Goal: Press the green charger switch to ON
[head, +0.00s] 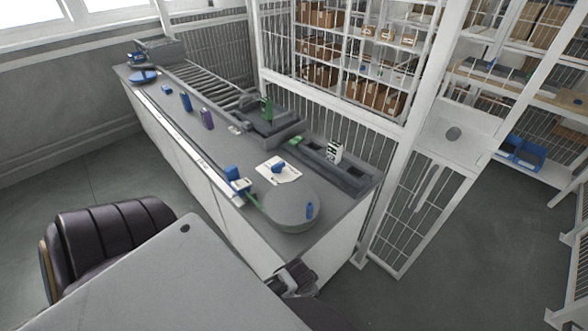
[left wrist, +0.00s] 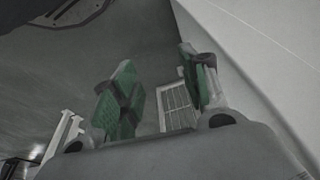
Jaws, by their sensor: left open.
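My left gripper (left wrist: 157,75) shows in the left wrist view with its two green-padded fingers apart and nothing between them. I cannot make out a charger switch for sure in either view. In the head view a small green part (head: 295,142) sits by the dark trough on the long counter, and a taller green item (head: 266,108) stands on a dark unit further back. Both are too small to tell whether they are a switch or how it is set. A dark jointed part (head: 295,278) shows at the counter's near end; I cannot tell which arm it belongs to.
The long grey counter (head: 345,207) carries a round disc (head: 287,208), a roller conveyor (head: 205,85), a white sheet (head: 288,175) and several small blue items. Wire-mesh shelving (head: 320,60) with cartons stands behind. A dark padded chair (head: 110,240) is at the left. Floor at right is clear.

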